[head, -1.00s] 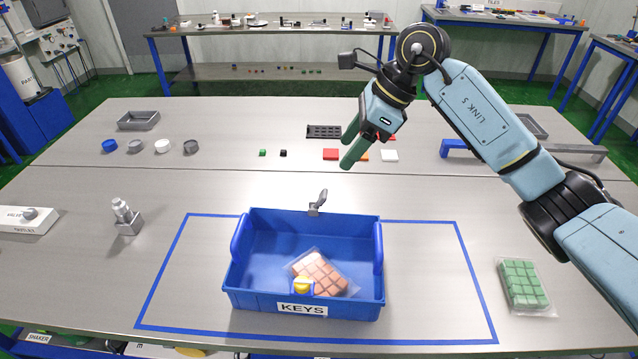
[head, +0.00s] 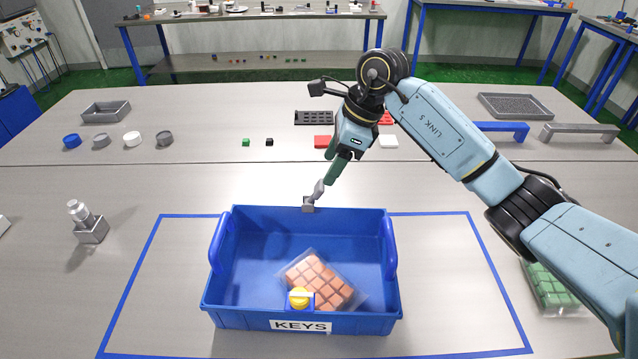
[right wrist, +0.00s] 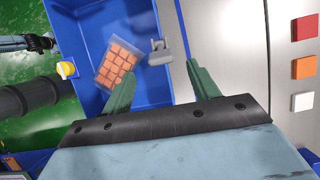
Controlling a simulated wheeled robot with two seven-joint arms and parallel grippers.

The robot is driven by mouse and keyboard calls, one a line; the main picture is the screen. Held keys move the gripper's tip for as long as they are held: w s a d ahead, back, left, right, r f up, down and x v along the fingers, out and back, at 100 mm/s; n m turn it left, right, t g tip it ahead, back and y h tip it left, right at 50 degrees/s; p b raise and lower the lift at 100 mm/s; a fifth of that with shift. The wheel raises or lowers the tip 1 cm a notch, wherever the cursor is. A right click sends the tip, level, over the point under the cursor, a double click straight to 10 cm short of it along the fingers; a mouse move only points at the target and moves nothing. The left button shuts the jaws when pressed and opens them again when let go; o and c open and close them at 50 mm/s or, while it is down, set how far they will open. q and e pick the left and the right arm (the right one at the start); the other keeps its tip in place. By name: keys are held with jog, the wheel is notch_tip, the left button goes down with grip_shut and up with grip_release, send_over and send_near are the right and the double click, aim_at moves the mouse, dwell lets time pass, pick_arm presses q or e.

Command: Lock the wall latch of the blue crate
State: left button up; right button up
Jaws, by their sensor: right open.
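The blue crate (head: 225,322), labelled KEYS, stands inside a blue taped outline on the table. A small grey latch (head: 315,194) sits at the middle of its far wall, its lever sticking up and leaning right. My right gripper (head: 333,178) is just above and right of the lever, fingers pointing down; the lever's tip is very near the fingers. In the right wrist view the two green fingers (right wrist: 160,84) are apart and the latch (right wrist: 158,52) shows just beyond the gap between them, not gripped. My left gripper is not in view.
A pack of orange-brown blocks (head: 318,280) and a yellow knob (head: 299,298) are at the crate's front. A metal fixture (head: 90,227) stands left of the crate. A green block pack (head: 552,287) lies right, partly behind my arm. Red tiles and caps lie farther back.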

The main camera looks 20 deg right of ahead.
aim_at(323, 186)
jog(key=x, duration=0.7)
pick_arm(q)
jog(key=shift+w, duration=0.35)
pick_arm(e)
jog(key=c, duration=1)
jog(key=shift+d+f+b, duration=0.15)
jog(key=shift+d+b, duration=0.05)
jog(key=shift+b, duration=0.5)
jog(key=shift+d+f+y+b, duration=0.1)
jog(key=shift+d+y+b, duration=0.1)
jog(key=shift+y+b, duration=0.45)
jog(key=shift+s+t, duration=0.1)
jog(key=shift+t, duration=0.2)
jog(key=o, duration=1)
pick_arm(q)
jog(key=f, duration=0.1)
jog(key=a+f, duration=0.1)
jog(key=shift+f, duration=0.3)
